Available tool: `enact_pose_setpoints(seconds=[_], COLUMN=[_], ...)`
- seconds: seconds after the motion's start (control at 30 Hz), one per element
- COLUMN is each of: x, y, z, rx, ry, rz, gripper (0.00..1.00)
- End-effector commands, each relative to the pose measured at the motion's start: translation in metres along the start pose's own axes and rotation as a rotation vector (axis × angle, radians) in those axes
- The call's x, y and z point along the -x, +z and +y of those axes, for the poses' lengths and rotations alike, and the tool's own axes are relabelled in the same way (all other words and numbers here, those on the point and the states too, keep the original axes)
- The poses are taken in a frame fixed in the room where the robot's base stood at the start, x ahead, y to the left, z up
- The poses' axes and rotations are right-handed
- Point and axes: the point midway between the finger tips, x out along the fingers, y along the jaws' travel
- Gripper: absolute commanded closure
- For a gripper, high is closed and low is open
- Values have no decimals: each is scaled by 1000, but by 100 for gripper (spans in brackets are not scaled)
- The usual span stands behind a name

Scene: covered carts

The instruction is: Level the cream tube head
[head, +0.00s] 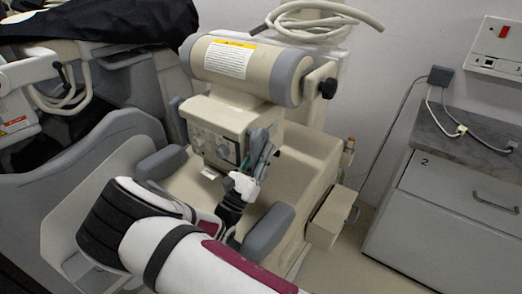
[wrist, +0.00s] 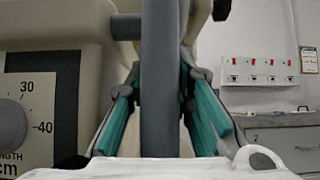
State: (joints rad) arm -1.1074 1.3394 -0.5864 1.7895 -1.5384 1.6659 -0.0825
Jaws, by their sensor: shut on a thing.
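The cream tube head (head: 245,68) is a thick cylinder with grey end bands, a white and yellow label and a black knob at its right end. Its axis slopes down to the right in the head view. A cream box with a dial (head: 218,132) hangs below it; that dial face also shows in the wrist view (wrist: 38,115). My gripper (head: 262,150) is at the box's right side. In the wrist view its teal-padded fingers (wrist: 160,103) stand on both sides of an upright grey handle bar (wrist: 160,50), shut on it. My arm hides part of the cart below.
The cream cart body (head: 315,150) with grey bumpers surrounds my arm. A coiled cable (head: 325,18) lies on top behind the tube head. A grey drawer cabinet (head: 450,190) stands right. A black-covered cart (head: 100,18) is at left. Some floor shows between cart and cabinet.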

Motion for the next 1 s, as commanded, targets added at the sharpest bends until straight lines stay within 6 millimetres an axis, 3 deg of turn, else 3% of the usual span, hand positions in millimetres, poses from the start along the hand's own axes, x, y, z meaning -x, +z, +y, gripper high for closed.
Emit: enact_pose_setpoints(seconds=[0.1, 0.13, 0.17, 0.57, 1.0], x=[1, 1, 0, 6, 87], y=[-3, -4, -3, -1, -2], z=[-1, -1, -1, 0, 0], rx=[4, 4, 4, 1, 2], ry=[0, 0, 0, 1, 3], rz=[9, 9, 9, 4, 5], gripper=[100, 75, 71, 71, 71])
